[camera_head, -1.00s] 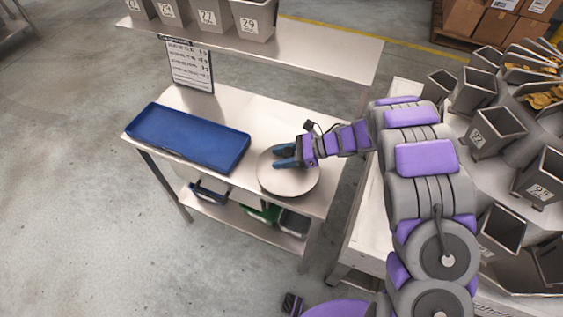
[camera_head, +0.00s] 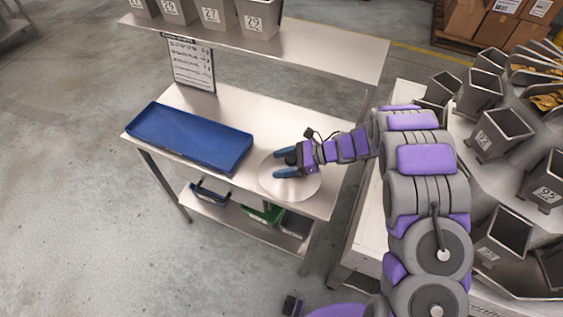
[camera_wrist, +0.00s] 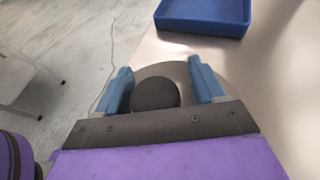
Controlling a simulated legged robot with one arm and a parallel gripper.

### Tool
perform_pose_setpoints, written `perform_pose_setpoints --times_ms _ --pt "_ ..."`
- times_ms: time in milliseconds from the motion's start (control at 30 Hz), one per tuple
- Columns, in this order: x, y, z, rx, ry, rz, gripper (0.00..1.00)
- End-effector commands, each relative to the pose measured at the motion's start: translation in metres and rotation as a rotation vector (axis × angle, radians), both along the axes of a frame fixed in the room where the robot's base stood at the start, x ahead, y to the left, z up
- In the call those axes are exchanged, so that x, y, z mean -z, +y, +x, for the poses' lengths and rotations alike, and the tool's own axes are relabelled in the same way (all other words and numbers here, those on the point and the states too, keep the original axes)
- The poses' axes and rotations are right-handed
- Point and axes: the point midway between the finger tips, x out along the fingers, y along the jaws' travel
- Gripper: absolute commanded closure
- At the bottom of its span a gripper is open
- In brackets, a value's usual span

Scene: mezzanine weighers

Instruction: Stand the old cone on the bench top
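The old cone (camera_head: 296,190) is a wide, shallow, pale metal disc with a dark round knob (camera_wrist: 156,94) at its middle. It rests flat on the right front part of the bench top (camera_head: 262,120), knob up. My gripper (camera_head: 287,163) is at the cone's middle, its blue fingers spread on either side of the knob. In the wrist view the fingers (camera_wrist: 162,88) stand apart, with a clear gap between the knob and the right finger. The gap at the left finger is small. My gripper hides part of the cone.
A blue tray (camera_head: 190,140) lies on the bench just left of the cone. A raised shelf (camera_head: 330,52) with numbered bins runs along the back, with a notice sheet (camera_head: 192,66) below it. The weigher's hoppers (camera_head: 497,133) stand to the right. Bare bench lies behind the cone.

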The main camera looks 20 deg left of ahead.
Motion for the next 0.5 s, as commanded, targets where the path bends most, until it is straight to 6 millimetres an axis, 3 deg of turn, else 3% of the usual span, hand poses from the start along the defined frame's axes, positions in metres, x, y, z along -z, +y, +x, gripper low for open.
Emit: perform_pose_setpoints --times_ms 333,500 --pt "-0.002 0.0 0.001 0.002 -0.001 -0.003 0.31" --pt "-0.01 -0.019 0.008 0.004 -0.001 -0.004 0.31"
